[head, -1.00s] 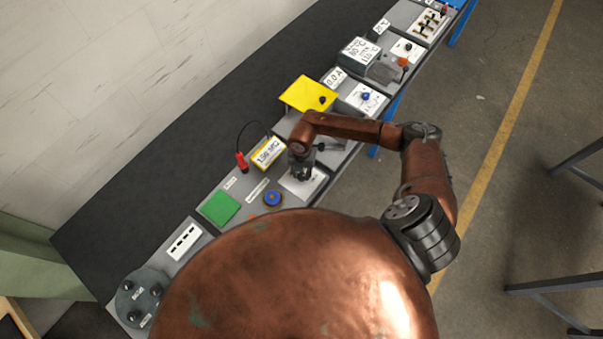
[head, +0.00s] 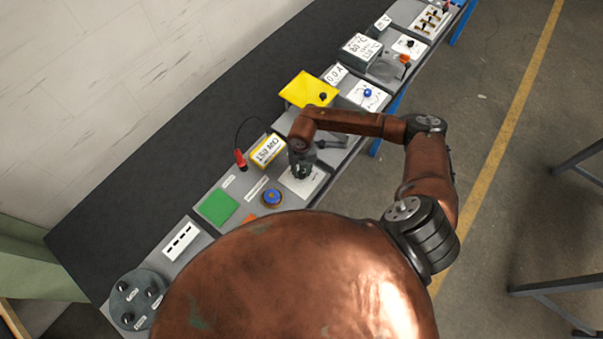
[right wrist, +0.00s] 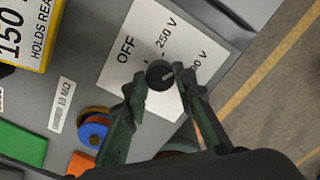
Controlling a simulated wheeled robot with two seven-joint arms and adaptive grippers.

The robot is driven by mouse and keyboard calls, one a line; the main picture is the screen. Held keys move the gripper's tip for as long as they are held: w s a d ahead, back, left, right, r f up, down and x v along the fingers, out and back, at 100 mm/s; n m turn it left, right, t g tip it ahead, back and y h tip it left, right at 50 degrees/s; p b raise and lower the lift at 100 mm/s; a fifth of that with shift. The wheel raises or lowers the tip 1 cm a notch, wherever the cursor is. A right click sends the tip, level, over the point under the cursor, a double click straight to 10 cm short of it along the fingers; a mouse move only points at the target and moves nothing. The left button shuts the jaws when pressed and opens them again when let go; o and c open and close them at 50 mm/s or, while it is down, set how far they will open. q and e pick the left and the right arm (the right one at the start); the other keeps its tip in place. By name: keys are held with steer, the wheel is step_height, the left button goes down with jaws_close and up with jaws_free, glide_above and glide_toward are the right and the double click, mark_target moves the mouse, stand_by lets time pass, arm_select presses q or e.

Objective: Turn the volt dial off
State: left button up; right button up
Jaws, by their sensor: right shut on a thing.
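The volt dial (right wrist: 160,75) is a round black knob on a white plate (right wrist: 110,75) in the right wrist view. The plate is marked OFF, 250 V and a third value partly hidden by a finger. A short pale mark shows on the knob, apparently on the side away from OFF. My right gripper (right wrist: 160,82) is shut on the dial, one dark green finger on each side. In the head view my right gripper (head: 302,170) is over the plate and hides the dial. My left gripper is not in view.
A yellow meter box (head: 268,150) and a red probe (head: 240,160) stand behind the plate. A blue knob (head: 272,197) and a green square (head: 217,206) are to its left. A yellow panel (head: 308,90) lies further along the bench.

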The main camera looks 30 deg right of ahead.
steer(key=n+b, duration=0.4)
steer(key=n, duration=0.1)
steer(key=shift+f+n+b, duration=0.2)
steer(key=shift+n+b, duration=0.1)
steer(key=shift+b, duration=0.1)
steer(key=n+b, duration=0.5)
steer(key=n, duration=0.1)
steer(key=shift+b, duration=0.35)
steer(key=n+b, duration=0.5)
steer(key=n, duration=0.1)
steer(key=shift+n, duration=0.3)
steer(key=n+b, duration=0.3)
steer(key=shift+r+n+b, duration=0.15)
steer(key=shift+n+b, duration=0.65)
steer(key=shift+n, duration=0.4)
steer(key=shift+r, duration=0.1)
steer(key=o, duration=1.2)
steer(key=shift+c, duration=0.2)
